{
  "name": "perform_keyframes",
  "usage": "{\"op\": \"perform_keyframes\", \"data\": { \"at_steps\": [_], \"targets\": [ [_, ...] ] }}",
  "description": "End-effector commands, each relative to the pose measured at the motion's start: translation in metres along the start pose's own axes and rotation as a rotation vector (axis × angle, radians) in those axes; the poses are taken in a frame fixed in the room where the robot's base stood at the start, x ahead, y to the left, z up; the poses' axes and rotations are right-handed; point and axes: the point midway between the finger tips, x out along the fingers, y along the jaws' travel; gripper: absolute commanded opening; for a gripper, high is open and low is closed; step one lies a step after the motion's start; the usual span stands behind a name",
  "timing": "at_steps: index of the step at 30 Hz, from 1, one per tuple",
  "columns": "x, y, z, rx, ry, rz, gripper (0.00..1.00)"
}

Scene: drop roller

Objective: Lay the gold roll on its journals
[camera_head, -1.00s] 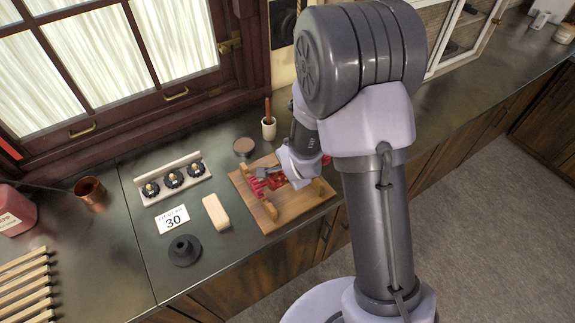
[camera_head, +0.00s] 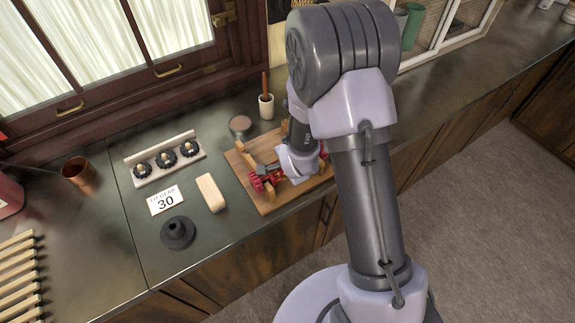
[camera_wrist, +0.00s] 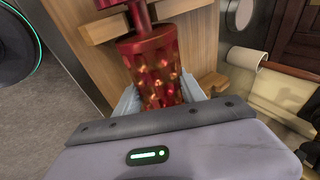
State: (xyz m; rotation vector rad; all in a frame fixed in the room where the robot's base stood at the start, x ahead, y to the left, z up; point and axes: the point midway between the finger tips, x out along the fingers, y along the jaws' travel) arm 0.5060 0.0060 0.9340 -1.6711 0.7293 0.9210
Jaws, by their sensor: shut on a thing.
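The roll (camera_wrist: 155,75) is a red cylinder with gold-coloured spots and a narrower shaft at its end. In the wrist view it lies between my gripper's two grey fingers (camera_wrist: 160,92), and my gripper is shut on it. In the head view, red ends of it (camera_head: 263,181) show beside my gripper (camera_head: 268,170), above the wooden board (camera_head: 268,208). A wooden upright (camera_head: 248,160) stands on the board's left part. My wrist hides much of the roll and the board's right side. I cannot tell whether the roll touches a support.
A cream block (camera_head: 210,192), a card reading 30 (camera_head: 164,200) and a dark round piece (camera_head: 178,233) lie left of the board. A rack with black knobs (camera_head: 165,158) stands behind them.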

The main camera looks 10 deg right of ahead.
Motion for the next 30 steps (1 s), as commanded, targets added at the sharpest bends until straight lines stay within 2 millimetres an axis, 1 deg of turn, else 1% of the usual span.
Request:
{"op": "perform_keyframes", "data": {
  "at_steps": [11,12,15,25,28,30],
  "targets": [
    [0.001,-0.001,0.000,-0.001,0.001,-0.004,0.00],
    [0.001,-0.001,0.000,-0.001,0.001,-0.004,0.55],
    [0.001,0.000,0.000,0.000,0.001,-0.003,0.73],
    [0.000,0.002,0.001,0.001,0.000,0.002,0.73],
    [-0.012,0.001,0.000,0.000,0.000,0.001,0.73],
    [-0.028,0.000,0.000,0.000,0.000,0.000,0.73]
  ]
}}
